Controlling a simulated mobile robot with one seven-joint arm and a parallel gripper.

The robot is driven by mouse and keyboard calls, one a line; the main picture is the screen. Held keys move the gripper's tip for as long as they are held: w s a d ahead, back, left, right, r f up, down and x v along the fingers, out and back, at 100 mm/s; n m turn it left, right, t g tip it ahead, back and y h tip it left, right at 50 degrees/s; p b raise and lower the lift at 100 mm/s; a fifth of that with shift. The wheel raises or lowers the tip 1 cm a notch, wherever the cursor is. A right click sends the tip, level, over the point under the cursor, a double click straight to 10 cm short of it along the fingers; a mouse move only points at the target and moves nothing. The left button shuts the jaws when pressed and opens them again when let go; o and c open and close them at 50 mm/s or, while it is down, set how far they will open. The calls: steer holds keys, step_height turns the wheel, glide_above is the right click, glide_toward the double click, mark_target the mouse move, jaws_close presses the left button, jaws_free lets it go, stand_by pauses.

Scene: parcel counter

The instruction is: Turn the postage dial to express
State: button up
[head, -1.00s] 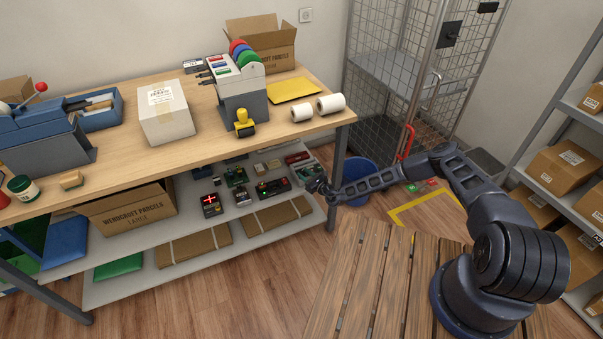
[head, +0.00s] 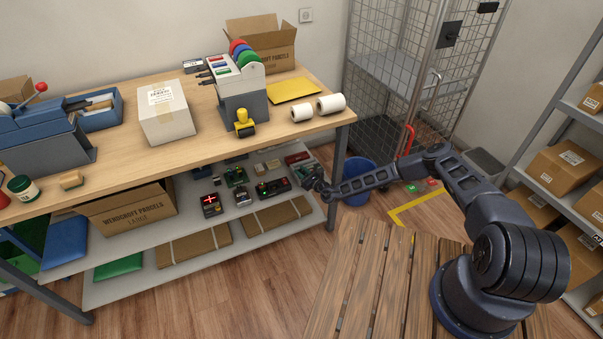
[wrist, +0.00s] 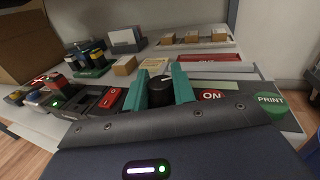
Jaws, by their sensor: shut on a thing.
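The postage dial (wrist: 161,88) is a round black knob with a white mark on top, on a panel on the lower shelf. In the wrist view the two teal fingers of my gripper (wrist: 160,86) stand on either side of the knob and are shut on it. The white mark points up and slightly right in that view. I cannot read any setting labels around the dial. In the head view my gripper (head: 314,178) is at the right end of the lower shelf, and the dial is hidden there.
Right of the dial are a red ON button (wrist: 211,95) and a green PRINT button (wrist: 270,102). Left are several switch boxes. The tabletop (head: 290,128) overhangs the shelf, and a table leg (head: 336,170) stands close right of my gripper.

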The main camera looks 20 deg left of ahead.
steer(key=shift+m+t+h, duration=0.3)
steer(key=shift+m+t, duration=0.1)
steer(key=shift+t, duration=0.1)
steer(key=m+t+h, duration=0.4)
steer(key=t+h, duration=0.1)
steer(key=shift+s+f+m+t, duration=0.1)
steer(key=shift+m+t, duration=0.2)
steer(key=shift+m, duration=0.1)
steer(key=m+t+h, duration=0.1)
steer(key=m+h, duration=0.1)
steer(key=h, duration=0.1)
steer(key=m+t+h, duration=0.2)
steer(key=m+h, duration=0.1)
steer(key=h, duration=0.1)
steer(key=shift+h, duration=0.3)
steer(key=o, duration=0.7)
steer(key=shift+c, duration=0.2)
steer(key=s+d, duration=0.1)
steer(key=s, duration=0.9)
steer(key=shift+s+d, duration=0.25)
steer(key=shift+d, duration=0.05)
